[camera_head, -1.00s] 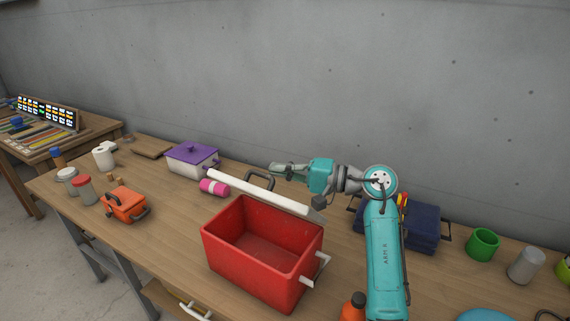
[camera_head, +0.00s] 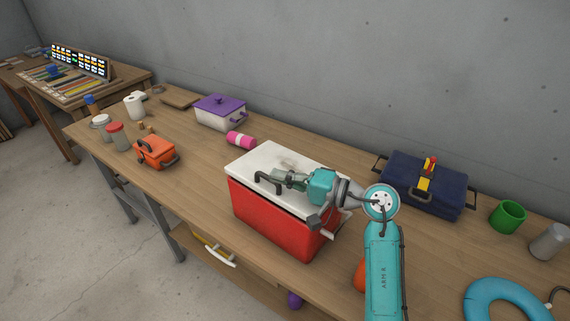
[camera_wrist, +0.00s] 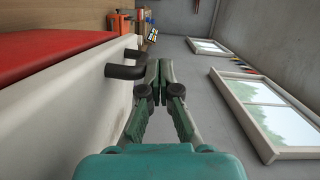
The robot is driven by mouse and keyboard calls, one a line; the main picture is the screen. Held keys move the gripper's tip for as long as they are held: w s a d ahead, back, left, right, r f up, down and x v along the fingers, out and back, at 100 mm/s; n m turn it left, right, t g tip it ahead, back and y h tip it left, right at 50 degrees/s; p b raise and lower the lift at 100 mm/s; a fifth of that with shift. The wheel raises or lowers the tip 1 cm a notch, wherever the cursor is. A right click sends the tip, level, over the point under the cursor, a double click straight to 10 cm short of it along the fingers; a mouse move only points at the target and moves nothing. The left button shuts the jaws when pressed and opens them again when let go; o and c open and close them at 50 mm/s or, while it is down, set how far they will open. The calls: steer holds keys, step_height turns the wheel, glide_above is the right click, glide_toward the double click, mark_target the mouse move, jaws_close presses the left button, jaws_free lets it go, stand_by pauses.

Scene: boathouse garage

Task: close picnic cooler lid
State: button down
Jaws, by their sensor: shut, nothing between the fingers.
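The picnic cooler is a red box (camera_head: 262,213) on the wooden workbench, with its white lid (camera_head: 265,160) lying down over the top. The lid's dark handle (camera_head: 266,183) is at its front left edge. My gripper (camera_head: 277,177) is shut and empty, over the lid close to the handle. In the wrist view the gripper (camera_wrist: 159,66) is beside the dark handle (camera_wrist: 124,70), with the white lid (camera_wrist: 70,110) and the red body (camera_wrist: 50,54) at left. Whether fingers touch the lid is unclear; my arm hides the lid's right part.
An orange box (camera_head: 155,152), pink roll (camera_head: 241,140) and purple-lidded container (camera_head: 220,112) stand left and behind. A navy case (camera_head: 426,183), green cup (camera_head: 508,216) and blue ring (camera_head: 500,303) are at right.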

steer(key=shift+s+a+f+n, duration=0.2)
steer(key=shift+f+n, duration=0.2)
steer(key=shift+f, duration=0.2)
steer(key=shift+r, duration=0.1)
